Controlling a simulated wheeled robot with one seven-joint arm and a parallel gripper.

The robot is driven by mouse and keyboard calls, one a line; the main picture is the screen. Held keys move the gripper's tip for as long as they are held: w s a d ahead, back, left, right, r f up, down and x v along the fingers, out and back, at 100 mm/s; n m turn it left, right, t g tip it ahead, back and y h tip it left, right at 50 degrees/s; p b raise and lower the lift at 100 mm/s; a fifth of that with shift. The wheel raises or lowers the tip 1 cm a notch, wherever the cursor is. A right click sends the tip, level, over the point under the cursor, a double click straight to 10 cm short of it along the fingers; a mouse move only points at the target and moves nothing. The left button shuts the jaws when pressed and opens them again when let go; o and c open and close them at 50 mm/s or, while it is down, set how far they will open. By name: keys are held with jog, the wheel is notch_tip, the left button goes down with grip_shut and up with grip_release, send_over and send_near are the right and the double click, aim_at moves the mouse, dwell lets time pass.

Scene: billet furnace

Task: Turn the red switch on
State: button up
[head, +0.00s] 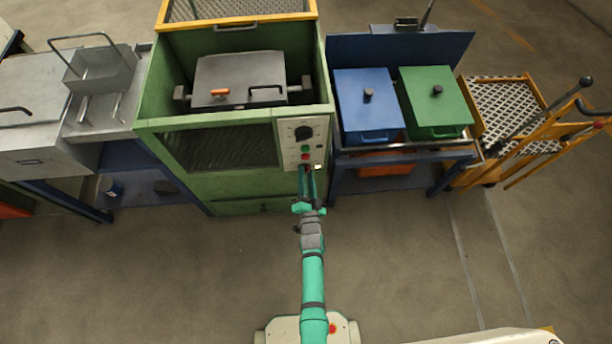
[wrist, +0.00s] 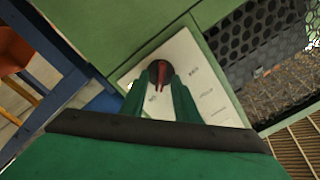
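The red switch (wrist: 162,72) sits on a round dark base on a pale control panel (wrist: 205,92) in the wrist view. My gripper (wrist: 161,76) reaches to it, with one dark green finger on each side of the red handle. A gap shows between the fingers; whether they touch the handle I cannot tell. The panel's printed labels are too small to read. In the head view my gripper (head: 307,171) is at the lower edge of the control panel (head: 317,132) on the green furnace (head: 239,188). The switch is not clearly visible there.
A black dial (head: 303,132) sits higher on the panel. Blue (head: 367,105) and green (head: 433,95) bins stand right, with a yellow trolley (head: 505,105) beyond. A metal bench is left. The floor around my base is clear.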

jog(key=s, duration=1)
jog(key=shift+s, duration=0.4)
jog(key=s+a+r+n+g, duration=0.1)
jog(key=s+r+n, duration=0.2)
jog(key=s+r, duration=0.35)
jog(key=s+a+r+n, duration=0.15)
jog(key=s+r, duration=0.25)
jog(key=s, duration=0.6)
jog(key=s+a+r+n, duration=0.1)
jog(key=s+r, duration=0.3)
jog(key=r, duration=0.4)
jog(key=s+a+r+n+g, duration=0.1)
jog(key=s+r+n, duration=0.2)
jog(key=s+r, duration=0.2)
notch_tip(320, 180, up, 3)
jog(key=shift+s+n+g, duration=0.15)
jog(key=shift+n+g, duration=0.15)
jog(key=shift+n, duration=0.05)
